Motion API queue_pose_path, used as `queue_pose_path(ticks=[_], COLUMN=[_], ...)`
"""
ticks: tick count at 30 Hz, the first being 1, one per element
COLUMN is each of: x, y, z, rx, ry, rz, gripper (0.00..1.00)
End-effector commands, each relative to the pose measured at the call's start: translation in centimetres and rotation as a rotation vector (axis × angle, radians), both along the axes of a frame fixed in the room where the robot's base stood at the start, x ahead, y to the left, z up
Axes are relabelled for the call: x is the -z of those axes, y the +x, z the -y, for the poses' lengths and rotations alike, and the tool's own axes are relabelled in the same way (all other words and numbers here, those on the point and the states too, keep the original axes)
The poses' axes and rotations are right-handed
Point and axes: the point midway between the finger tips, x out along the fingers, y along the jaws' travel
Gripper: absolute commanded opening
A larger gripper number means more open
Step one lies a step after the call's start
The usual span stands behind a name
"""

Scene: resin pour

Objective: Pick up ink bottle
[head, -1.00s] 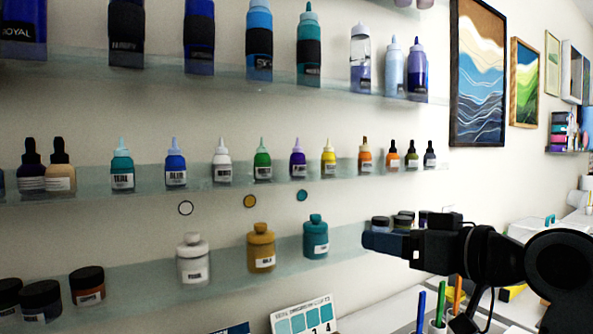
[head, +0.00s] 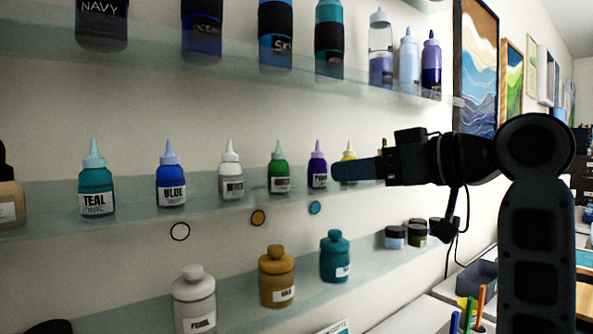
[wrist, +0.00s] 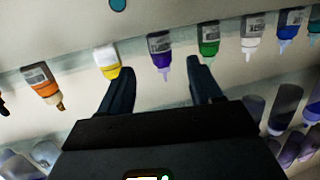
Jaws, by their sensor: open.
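Ink bottles with pointed caps stand in a row on the middle glass shelf. In the head view they include teal (head: 96,185), blue (head: 171,182), white (head: 231,175), green (head: 279,172), purple (head: 317,168) and yellow (head: 348,151), the last partly hidden behind my gripper. My gripper (head: 336,172) is at this row's height, just right of the purple bottle. In the wrist view, which is upside down, my gripper (wrist: 160,66) is open and empty. The purple bottle (wrist: 160,52) shows between its fingers, with yellow (wrist: 107,62) by the left finger and green (wrist: 209,40) by the right.
An upper shelf (head: 130,48) holds larger bottles. A lower shelf (head: 125,318) holds a white jar (head: 194,300), a gold jar (head: 277,278), a teal jar (head: 335,258) and small dark-lidded pots (head: 396,237). A counter with pens (head: 481,300) lies below right.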

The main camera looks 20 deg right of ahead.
Motion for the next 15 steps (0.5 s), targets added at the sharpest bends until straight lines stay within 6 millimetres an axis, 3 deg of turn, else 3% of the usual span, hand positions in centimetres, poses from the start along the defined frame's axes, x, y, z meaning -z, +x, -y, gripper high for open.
queue_pose_path(ticks=[5,15], x=[-0.1,0.0], y=[0.7,4.0], z=[-0.4,-2.4], rx=[-0.002,-0.004], ry=[-0.001,-0.001], rz=[-0.001,-0.002], gripper=[0.64,0.64])
